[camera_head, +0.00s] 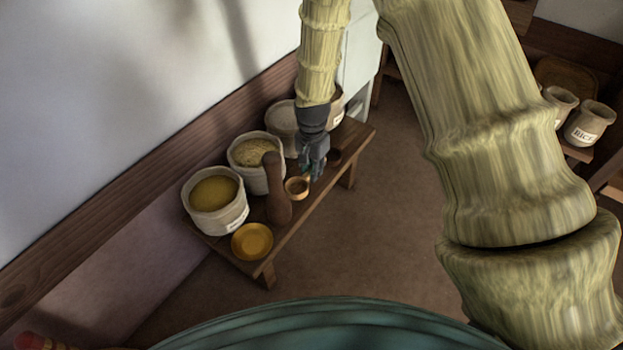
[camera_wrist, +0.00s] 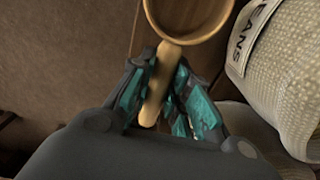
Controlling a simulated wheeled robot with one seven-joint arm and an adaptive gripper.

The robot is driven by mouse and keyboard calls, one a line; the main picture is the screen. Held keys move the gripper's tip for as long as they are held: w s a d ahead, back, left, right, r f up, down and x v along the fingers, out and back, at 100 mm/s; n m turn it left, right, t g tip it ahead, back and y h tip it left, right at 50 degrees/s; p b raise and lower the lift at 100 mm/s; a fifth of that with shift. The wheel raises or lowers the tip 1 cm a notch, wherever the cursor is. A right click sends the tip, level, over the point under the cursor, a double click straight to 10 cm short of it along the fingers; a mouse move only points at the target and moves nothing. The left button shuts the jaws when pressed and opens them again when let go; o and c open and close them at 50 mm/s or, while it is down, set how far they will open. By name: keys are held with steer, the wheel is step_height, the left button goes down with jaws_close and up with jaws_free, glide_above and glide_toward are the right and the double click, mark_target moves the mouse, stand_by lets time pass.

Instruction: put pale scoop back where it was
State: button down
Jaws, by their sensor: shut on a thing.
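The pale wooden scoop (camera_wrist: 156,92) is in my gripper (camera_wrist: 160,85), which is shut on its handle. Its round bowl is beyond the fingertips, at the top of the wrist view, and is partly cut off there. In the head view the scoop's bowl (camera_head: 297,187) shows just left of my gripper (camera_head: 312,170), over the bench (camera_head: 291,230). I cannot tell whether the scoop touches the bench top.
Sacks line the bench's wall side, among them a yellow-filled one (camera_head: 214,192) and a grain-filled one (camera_head: 257,157). A brown pestle-like piece (camera_head: 277,190) stands close left of the scoop. A yellow bowl (camera_head: 252,241) sits at the near end. A small dark cup (camera_head: 334,157) is to the right.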

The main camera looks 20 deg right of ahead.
step_height(320, 180, down, 3)
steer(key=shift+f+b, duration=0.1)
steer(key=shift+b, duration=0.5)
steer(key=c, duration=1.3)
jaws_free()
steer(key=shift+c, duration=0.2)
